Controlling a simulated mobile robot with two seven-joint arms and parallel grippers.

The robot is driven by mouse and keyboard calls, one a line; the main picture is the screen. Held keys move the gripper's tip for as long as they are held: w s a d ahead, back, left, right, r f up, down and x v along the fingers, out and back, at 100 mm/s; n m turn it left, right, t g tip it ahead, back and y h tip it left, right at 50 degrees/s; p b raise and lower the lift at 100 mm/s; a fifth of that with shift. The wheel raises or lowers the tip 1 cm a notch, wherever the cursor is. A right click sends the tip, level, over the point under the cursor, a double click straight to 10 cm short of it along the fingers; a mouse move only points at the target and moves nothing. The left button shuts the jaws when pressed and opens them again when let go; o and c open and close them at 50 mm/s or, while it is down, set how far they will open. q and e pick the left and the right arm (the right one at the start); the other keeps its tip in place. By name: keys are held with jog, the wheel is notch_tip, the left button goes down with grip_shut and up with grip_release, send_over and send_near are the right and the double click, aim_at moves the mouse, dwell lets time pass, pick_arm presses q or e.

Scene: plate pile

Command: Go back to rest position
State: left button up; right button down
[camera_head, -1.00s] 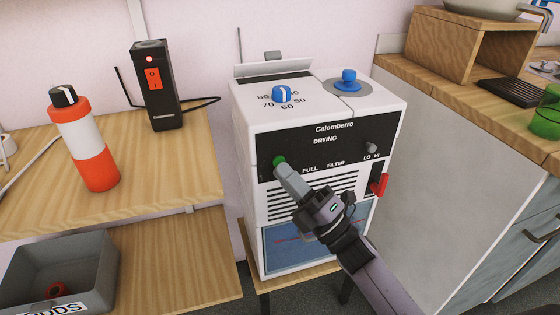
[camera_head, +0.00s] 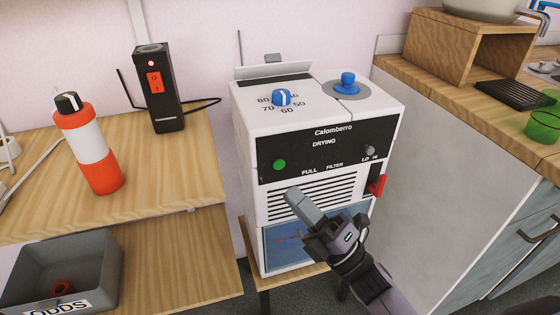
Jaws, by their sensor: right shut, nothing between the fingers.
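My right gripper (camera_head: 296,200) is shut and empty. It is in front of the vent slots of a white dryer (camera_head: 245,190) labelled "Calomberro DRYING", below and to the right of its round green button (camera_head: 279,164). I cannot tell from this view whether the fingertips touch the vents. The right arm comes in from the bottom right and hides part of the dryer's blue lower window (camera_head: 285,240). My left gripper is not in view.
The dryer stands on a small wooden stand (camera_head: 262,281). A red lever (camera_head: 378,185) sticks out at its right. A bottle (camera_head: 91,148) and a black switch box (camera_head: 158,90) stand on the left table. A grey bin (camera_head: 95,270) sits below. A counter (camera_head: 450,95) is at right.

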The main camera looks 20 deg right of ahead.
jog(key=shift+s, duration=0.15)
dwell(0.3)
jog(key=s+d+f+m+g+h, duration=0.2)
jog(key=s+f+m+g+h, duration=0.3)
jog(key=f+m, duration=0.65)
jog(key=s+d+f+m+g+h, duration=0.35)
jog(key=s+f+m+h, duration=0.4)
jog(key=f+m, duration=0.4)
pick_arm(q)
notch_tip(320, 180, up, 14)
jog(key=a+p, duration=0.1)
jog(key=p, duration=1.5)
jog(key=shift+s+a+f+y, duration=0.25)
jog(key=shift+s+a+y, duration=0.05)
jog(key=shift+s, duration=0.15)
pick_arm(e)
notch_tip(320, 180, up, 14)
jog(key=s+m, duration=0.1)
jog(key=s, duration=0.1)
jog(key=shift+d+g, duration=0.2)
jog(key=shift+g, duration=0.25)
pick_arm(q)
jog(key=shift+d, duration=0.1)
pick_arm(e)
jog(key=shift+f, duration=0.2)
